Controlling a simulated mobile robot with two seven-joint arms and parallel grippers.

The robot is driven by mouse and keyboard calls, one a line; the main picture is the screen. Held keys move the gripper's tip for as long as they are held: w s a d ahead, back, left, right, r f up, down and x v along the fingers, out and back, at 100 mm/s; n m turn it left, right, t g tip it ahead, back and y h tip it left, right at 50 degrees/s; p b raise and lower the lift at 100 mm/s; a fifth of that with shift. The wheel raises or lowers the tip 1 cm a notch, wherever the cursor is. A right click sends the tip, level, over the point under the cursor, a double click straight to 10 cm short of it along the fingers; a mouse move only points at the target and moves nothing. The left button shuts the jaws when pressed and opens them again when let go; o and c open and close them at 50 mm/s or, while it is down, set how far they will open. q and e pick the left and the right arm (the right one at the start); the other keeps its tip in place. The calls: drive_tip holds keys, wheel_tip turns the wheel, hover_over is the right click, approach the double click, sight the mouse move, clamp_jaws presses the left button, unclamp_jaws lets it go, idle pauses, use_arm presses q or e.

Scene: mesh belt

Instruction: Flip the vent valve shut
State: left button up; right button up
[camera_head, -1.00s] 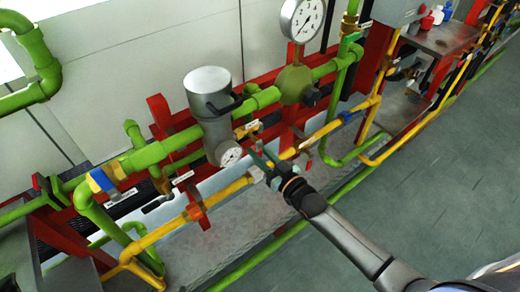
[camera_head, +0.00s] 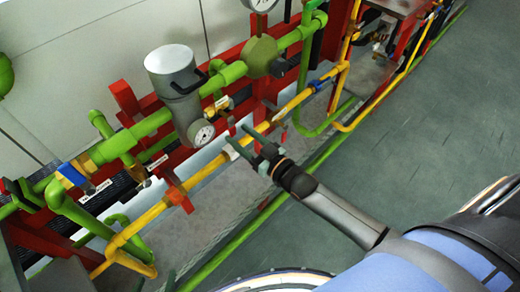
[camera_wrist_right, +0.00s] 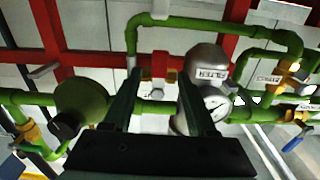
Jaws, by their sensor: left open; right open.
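I cannot tell from the unreadable labels which valve is the vent valve. A valve with a blue handle (camera_head: 71,174) sits on the green pipe at the left; a blue lever (camera_wrist_right: 298,138) shows at the right edge of the right wrist view. Small brass valves sit near the yellow pipe (camera_head: 206,174), one behind the grey cylinder (camera_head: 183,84). My right gripper (camera_head: 237,134) is open and empty, fingers apart, in front of the yellow pipe, right of the cylinder's dial (camera_head: 202,133).
A red frame (camera_head: 126,104) carries the pipes against a pale wall. A green round gauge body (camera_head: 260,56) sits right of the cylinder. A low green pipe (camera_head: 262,217) runs along the floor's edge. The grey floor (camera_head: 430,120) at the right is clear.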

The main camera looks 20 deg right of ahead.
use_arm(q)
drive_tip(key=shift+f, duration=0.15)
use_arm(e)
drive_tip(key=v, duration=0.8)
drive_tip(key=shift+s, duration=0.25)
drive_tip(key=s+a+f+m+g+h, duration=0.1)
drive_tip(key=s+f+g+h, duration=0.3)
drive_tip(key=s+f, duration=0.9)
drive_tip(key=a+f+g, duration=0.1)
drive_tip(key=f+g, duration=0.1)
drive_tip(key=g, duration=0.1)
drive_tip(key=shift+s+a+m+g, duration=0.25)
drive_tip(key=shift+a+m+g, duration=0.05)
drive_tip(key=shift+m+g, duration=0.1)
use_arm(q)
drive_tip(key=shift+c, duration=0.2)
